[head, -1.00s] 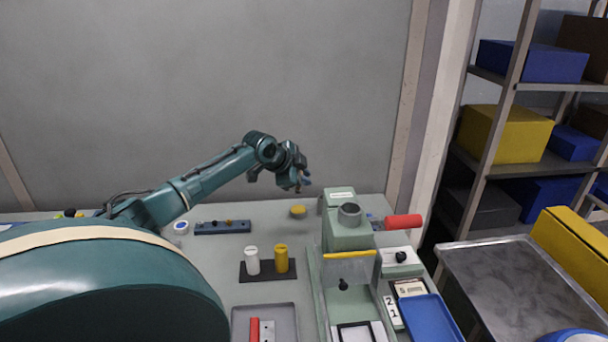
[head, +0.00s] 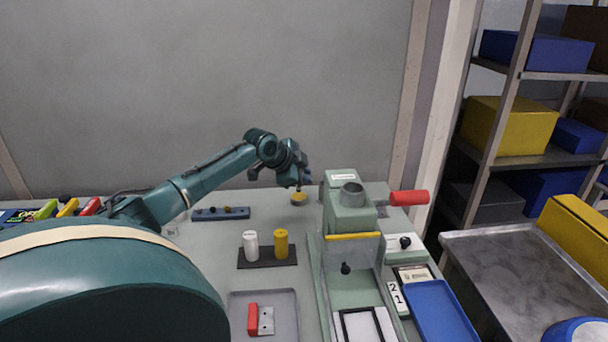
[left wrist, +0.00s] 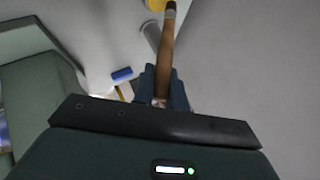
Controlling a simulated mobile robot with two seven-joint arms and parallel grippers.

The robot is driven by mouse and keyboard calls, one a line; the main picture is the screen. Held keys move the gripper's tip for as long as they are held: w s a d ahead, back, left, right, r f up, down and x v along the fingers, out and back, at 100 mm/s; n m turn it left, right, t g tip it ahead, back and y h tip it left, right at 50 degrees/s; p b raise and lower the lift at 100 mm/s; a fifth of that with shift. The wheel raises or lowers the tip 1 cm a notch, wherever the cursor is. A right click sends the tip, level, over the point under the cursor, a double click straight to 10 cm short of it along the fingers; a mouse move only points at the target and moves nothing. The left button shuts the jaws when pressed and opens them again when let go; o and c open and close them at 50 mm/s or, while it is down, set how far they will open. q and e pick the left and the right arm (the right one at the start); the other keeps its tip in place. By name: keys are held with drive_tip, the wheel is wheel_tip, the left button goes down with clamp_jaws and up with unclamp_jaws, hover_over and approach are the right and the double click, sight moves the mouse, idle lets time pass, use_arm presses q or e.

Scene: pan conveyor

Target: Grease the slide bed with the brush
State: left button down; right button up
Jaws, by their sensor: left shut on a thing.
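My left gripper (head: 300,182) is at the back of the bench, just above a round yellow thing (head: 299,198). It is shut on the brown wooden handle of the brush (left wrist: 167,58), which points away from the jaws in the left wrist view. A yellow patch (left wrist: 155,4) lies beside that end. The pale green machine with the slide bed (head: 352,285) stands right of the gripper, with a yellow bar across it. My right gripper is not in view.
A red handle (head: 409,198) sticks out right of the machine. A white jar (head: 251,245) and a yellow jar (head: 281,243) stand on a dark base. A grey tray (head: 286,300) and a blue tray (head: 440,308) lie nearer. Open bench lies between the jars and gripper.

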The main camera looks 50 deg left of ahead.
use_arm(q)
drive_tip(key=shift+f, duration=0.25)
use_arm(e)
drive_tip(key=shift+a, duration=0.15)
use_arm(q)
drive_tip(key=shift+f, duration=0.5)
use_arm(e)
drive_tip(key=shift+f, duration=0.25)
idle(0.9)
use_arm(q)
wheel_tip(320, 180, up, 7)
drive_tip(key=p, duration=0.6)
drive_tip(key=shift+p, duration=0.3)
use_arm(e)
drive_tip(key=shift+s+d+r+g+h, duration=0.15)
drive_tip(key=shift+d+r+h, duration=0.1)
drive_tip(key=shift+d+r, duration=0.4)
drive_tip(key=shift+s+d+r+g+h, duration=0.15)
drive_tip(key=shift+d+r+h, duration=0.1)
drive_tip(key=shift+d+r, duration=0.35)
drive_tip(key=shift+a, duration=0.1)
